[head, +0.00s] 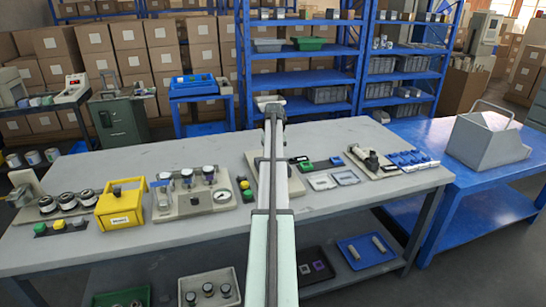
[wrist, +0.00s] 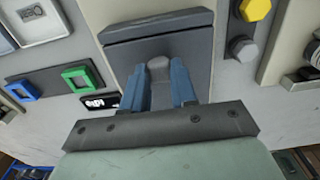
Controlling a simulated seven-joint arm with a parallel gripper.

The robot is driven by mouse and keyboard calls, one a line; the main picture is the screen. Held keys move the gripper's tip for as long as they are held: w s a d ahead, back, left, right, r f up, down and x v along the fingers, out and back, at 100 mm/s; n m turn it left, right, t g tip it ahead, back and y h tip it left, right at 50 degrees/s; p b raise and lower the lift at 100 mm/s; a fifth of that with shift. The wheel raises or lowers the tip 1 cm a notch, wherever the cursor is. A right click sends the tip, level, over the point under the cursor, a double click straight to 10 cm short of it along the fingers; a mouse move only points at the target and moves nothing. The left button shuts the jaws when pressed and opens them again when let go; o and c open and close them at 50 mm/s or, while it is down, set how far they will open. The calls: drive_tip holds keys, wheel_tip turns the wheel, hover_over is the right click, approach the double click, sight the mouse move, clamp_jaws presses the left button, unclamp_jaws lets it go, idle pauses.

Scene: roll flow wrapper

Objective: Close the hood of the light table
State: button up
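In the wrist view a dark grey panel (wrist: 182,27) with a raised lip along its far edge lies ahead of my gripper. It looks like the light table's hood, but how far open it is cannot be told. A rounded grey knob (wrist: 158,65) stands on it.
On the grey bench (head: 330,230) a yellow box (head: 120,208) and a gauge fixture (head: 195,195) stand left of my arm. Green and blue frames (wrist: 82,78) lie left of the panel in the wrist view. A yellow button (wrist: 256,9) is at its right.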

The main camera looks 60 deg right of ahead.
drive_tip(key=o, duration=0.5)
drive_tip(key=shift+s+a, duration=0.15)
wheel_tip(320, 180, up, 14)
drive_tip(key=shift+f, duration=0.1)
idle(0.3)
idle(0.5)
